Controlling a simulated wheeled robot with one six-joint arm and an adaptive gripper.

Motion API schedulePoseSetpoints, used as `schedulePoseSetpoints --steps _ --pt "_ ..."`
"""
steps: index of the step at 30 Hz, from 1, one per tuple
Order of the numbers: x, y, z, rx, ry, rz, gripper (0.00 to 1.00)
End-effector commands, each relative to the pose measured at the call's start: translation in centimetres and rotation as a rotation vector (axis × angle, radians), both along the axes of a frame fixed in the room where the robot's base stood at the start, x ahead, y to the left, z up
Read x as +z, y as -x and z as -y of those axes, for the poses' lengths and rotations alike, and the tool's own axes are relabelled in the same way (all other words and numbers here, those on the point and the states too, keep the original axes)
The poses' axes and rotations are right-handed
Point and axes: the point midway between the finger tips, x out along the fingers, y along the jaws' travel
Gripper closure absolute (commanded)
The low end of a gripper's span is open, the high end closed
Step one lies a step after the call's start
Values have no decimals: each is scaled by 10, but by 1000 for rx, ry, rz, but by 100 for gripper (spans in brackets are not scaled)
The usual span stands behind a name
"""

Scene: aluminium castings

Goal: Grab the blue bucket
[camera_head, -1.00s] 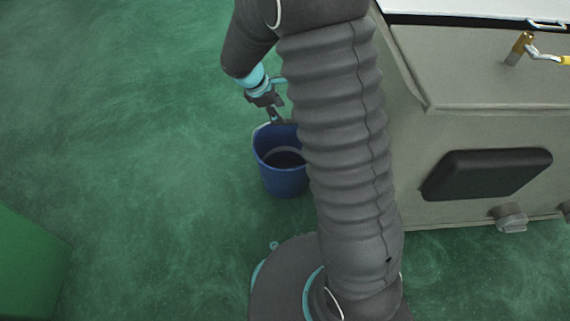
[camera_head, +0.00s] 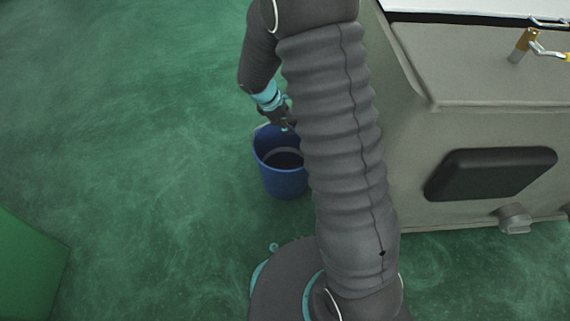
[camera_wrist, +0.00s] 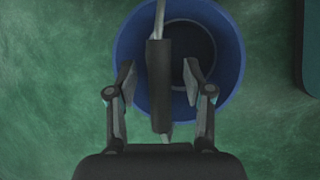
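The blue bucket (camera_head: 282,180) stands upright on the green floor in the head view, partly hidden behind my arm. In the wrist view the bucket (camera_wrist: 232,62) is seen from above with its open mouth. Its handle has a dark grip (camera_wrist: 158,86) that runs between the two fingers of my gripper (camera_wrist: 160,82). The fingers are open, one on each side of the grip, with a gap on both sides. In the head view my gripper (camera_head: 284,124) is at the bucket's far rim, and its fingertips are hard to make out.
A grey machine (camera_head: 480,80) with a black panel (camera_head: 490,174) stands to the right of the bucket. A green block (camera_head: 28,265) is at the lower left. The floor to the left of the bucket is clear.

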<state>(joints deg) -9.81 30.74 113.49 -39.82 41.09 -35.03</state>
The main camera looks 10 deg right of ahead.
Motion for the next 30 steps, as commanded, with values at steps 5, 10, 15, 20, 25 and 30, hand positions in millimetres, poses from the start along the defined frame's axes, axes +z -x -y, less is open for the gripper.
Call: schedulePoseSetpoints --steps 5,10,15,20,25,30 --pt "0 0 0 0 0 0 93" --pt "0 0 0 0 0 -1 100" --pt "1 0 0 -1 0 1 100" --pt "4 -1 0 0 0 2 100" --pt "22 -1 0 -1 0 5 100" --pt "51 -1 0 -2 0 6 100"
